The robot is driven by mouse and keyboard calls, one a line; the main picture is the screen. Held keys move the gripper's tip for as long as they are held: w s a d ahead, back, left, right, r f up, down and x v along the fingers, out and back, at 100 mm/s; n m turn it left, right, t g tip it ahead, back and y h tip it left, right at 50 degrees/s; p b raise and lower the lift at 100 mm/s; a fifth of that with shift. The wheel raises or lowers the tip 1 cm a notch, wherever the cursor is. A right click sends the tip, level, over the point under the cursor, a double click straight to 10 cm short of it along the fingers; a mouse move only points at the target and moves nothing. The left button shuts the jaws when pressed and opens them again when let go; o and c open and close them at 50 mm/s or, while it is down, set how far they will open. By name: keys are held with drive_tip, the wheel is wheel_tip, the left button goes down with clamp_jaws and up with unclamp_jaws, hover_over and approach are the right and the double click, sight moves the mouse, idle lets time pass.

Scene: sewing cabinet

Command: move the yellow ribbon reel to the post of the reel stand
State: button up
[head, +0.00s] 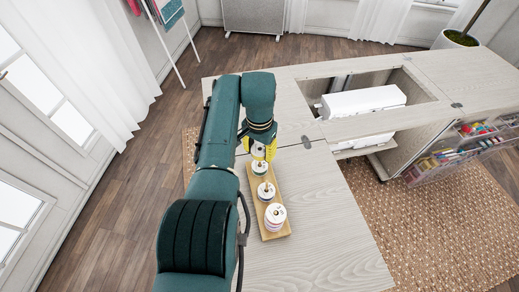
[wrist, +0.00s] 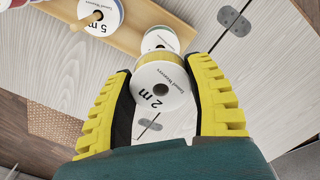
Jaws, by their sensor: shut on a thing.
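My gripper (head: 258,148) is shut on the yellow ribbon reel, between its two yellow fingers. In the wrist view the reel (wrist: 162,86) shows a white face marked "2 m" and a band of yellow ribbon behind it. The reel stand is a long light-wood board (head: 279,192) on the table, below and beside my gripper. A reel marked "5 m" (wrist: 99,14) sits around a wooden post (wrist: 82,23) of the stand. Another white-faced reel (wrist: 161,38) is just behind the held reel and partly hidden by it.
White-faced reels stand along the board, with a taller stack (head: 275,216) at its near end. The pale wooden tabletop (head: 325,220) is clear to the right of the stand. Behind is a cabinet opening with a white sewing machine (head: 362,100). Metal hinges (wrist: 234,21) lie on the table.

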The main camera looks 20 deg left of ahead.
drive_tip(key=shift+f+b, duration=1.1)
drive_tip(key=shift+f, duration=0.15)
drive_tip(key=o, duration=1)
drive_tip(key=shift+o, duration=0.2)
wheel_tip(320, 180, up, 12)
